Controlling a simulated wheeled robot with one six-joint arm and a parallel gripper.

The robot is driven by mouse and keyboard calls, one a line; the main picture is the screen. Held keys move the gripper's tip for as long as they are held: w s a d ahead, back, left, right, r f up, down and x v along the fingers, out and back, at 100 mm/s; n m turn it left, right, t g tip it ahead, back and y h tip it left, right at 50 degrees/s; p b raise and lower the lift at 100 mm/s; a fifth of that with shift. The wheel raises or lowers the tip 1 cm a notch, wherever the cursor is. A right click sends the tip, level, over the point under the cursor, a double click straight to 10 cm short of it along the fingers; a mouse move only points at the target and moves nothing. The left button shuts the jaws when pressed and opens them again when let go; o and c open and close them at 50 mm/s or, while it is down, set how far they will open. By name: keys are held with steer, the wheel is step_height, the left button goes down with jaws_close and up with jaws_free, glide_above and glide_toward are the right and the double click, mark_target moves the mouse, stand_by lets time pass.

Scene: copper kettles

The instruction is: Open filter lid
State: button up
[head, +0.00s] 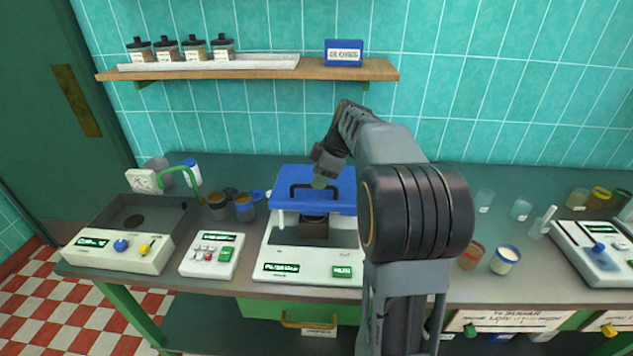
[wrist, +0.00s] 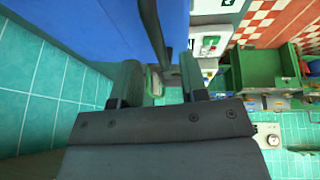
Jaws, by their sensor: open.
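The filter machine (head: 314,262) is a white unit in the middle of the bench with a blue lid (head: 338,186) on top. The lid lies level and looks closed, and it has a dark bar handle (head: 292,190). My gripper (head: 320,181) is over the lid, close to the handle, partly hidden by my arm. In the wrist view the blue lid (wrist: 95,28) fills the upper left, and the dark handle (wrist: 154,28) runs down toward the space between my open fingers (wrist: 158,85). I cannot tell whether the fingers touch the handle.
A control box with buttons (head: 212,256) and a tray device (head: 118,250) stand left of the machine. Copper-coloured cups (head: 244,207) sit behind them. Jars (head: 506,259) and a scale-like unit (head: 590,250) stand to the right. A shelf (head: 250,72) hangs above.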

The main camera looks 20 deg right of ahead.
mark_target(316, 192)
steer(key=shift+x, duration=1.25)
steer(key=shift+c, duration=0.4)
jaws_close()
